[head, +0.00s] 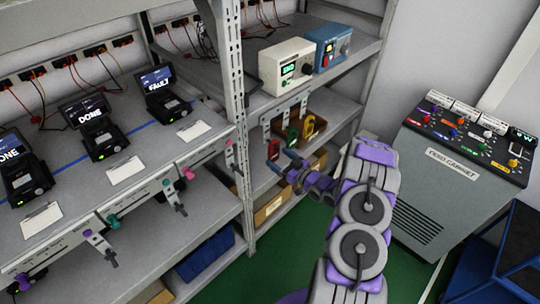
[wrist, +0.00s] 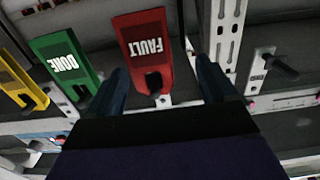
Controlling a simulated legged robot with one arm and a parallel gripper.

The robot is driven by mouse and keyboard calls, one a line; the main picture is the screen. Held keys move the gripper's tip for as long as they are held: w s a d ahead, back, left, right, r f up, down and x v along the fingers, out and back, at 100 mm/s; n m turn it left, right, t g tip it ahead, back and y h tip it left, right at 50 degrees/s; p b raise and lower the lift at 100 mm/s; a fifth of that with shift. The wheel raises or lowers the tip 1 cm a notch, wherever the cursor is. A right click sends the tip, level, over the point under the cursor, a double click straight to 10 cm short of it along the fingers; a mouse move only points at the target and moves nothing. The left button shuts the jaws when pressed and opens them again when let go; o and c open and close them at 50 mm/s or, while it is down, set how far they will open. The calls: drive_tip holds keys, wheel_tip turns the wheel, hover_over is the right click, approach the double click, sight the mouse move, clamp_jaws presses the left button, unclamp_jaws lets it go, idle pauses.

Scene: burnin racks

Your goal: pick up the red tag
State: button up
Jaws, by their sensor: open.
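The red tag (head: 273,150) hangs on the right-hand rack, at the left of a row of three tags. In the wrist view the red tag (wrist: 147,48) reads FAULT, upside down, with a notch at its lower end. My gripper (head: 283,161) is open, just in front of the red tag. In the wrist view my gripper (wrist: 162,76) has one dark finger to each side of the tag's notched end. The fingers look apart from the tag, and nothing is held.
A green DONE tag (wrist: 65,63) and a yellow tag (wrist: 22,88) hang beside the red one. A metal rack post (head: 233,100) stands close to its left. Cream (head: 287,66) and blue (head: 325,45) boxes sit on the shelf above. A control cabinet (head: 455,160) stands at right.

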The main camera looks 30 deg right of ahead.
sight(275, 149)
drive_tip(key=w+d, duration=0.1)
drive_tip(key=w+b, duration=0.1)
drive_tip(key=shift+w+d+f, duration=0.2)
drive_tip(key=shift+w+d, duration=0.2)
drive_tip(key=w+a, duration=0.2)
drive_tip(key=a, duration=0.1)
drive_tip(key=shift+w+r+b, duration=0.15)
drive_tip(key=shift+r+b, duration=0.05)
drive_tip(key=shift+b, duration=0.1)
drive_tip(key=shift+a+r, duration=0.1)
drive_tip(key=shift+a, duration=0.2)
drive_tip(key=shift+d, duration=0.75)
drive_tip(key=shift+c, duration=0.8)
drive_tip(key=shift+d, duration=0.5)
drive_tip(key=c, duration=0.3)
drive_tip(key=shift+a, duration=0.95)
drive_tip(key=c, duration=0.6)
drive_tip(key=shift+d, duration=0.3)
drive_tip(key=shift+d+r, duration=0.1)
drive_tip(key=shift+d, duration=0.1)
drive_tip(key=shift+d+r+p, duration=0.15)
drive_tip(key=shift+r+p, duration=0.3)
drive_tip(key=shift+r, duration=0.25)
drive_tip(key=shift+a+p+v, duration=0.1)
drive_tip(key=shift+p+v, duration=0.65)
drive_tip(key=shift+v, duration=3.7)
drive_tip(key=shift+a+p+v, duration=0.15)
drive_tip(key=shift+p+v, duration=0.6)
drive_tip(key=shift+v, duration=3.7)
